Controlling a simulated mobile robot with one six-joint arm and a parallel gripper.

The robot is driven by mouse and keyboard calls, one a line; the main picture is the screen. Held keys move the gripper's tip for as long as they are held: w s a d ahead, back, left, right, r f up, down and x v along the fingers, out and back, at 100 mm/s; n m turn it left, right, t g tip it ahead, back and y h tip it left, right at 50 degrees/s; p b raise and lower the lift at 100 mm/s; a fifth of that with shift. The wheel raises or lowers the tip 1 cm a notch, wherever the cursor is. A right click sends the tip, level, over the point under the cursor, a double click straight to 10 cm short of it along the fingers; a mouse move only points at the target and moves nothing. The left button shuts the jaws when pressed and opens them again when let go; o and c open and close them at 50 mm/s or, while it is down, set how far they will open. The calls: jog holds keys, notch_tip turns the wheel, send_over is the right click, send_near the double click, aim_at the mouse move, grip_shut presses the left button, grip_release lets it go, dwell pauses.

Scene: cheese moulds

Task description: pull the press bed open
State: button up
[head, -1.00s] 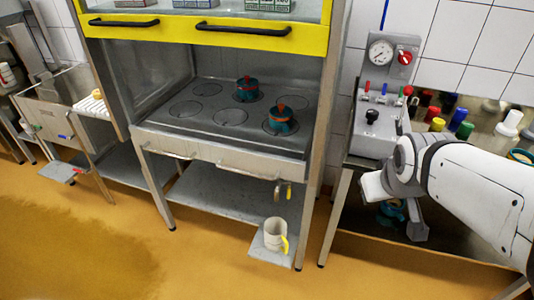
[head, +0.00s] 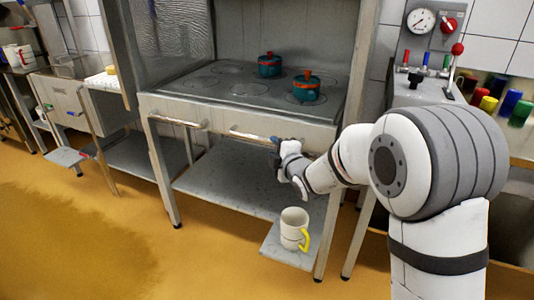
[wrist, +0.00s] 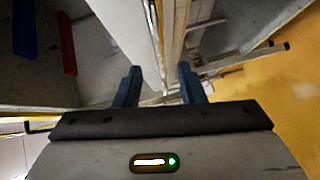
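The press bed (head: 235,100) is a grey metal slab with round recesses and a pale front panel, inside a metal frame. A left bar handle (head: 178,121) and a right bar handle (head: 250,135) are on its front. A teal mould with a red top (head: 269,65) and another teal mould (head: 305,87) sit on the bed. My gripper (head: 277,146) is at the right end of the right handle, partly hidden by my wrist. In the wrist view my gripper's dark fingers (wrist: 159,75) are apart, with a pale edge visible between them. I cannot tell whether they touch the handle.
A white mug with a yellow handle (head: 293,229) stands on a low ledge below. A lower shelf (head: 235,177) lies under the bed. A control box with a gauge (head: 421,21) and levers is at right. A sink unit (head: 70,105) is at left. The front floor is open.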

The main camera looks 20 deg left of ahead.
aim_at(265, 141)
jog(key=x, duration=0.8)
jog(key=shift+s+a, duration=0.1)
jog(key=shift+s, duration=0.05)
grip_shut()
jog(key=shift+f, duration=0.1)
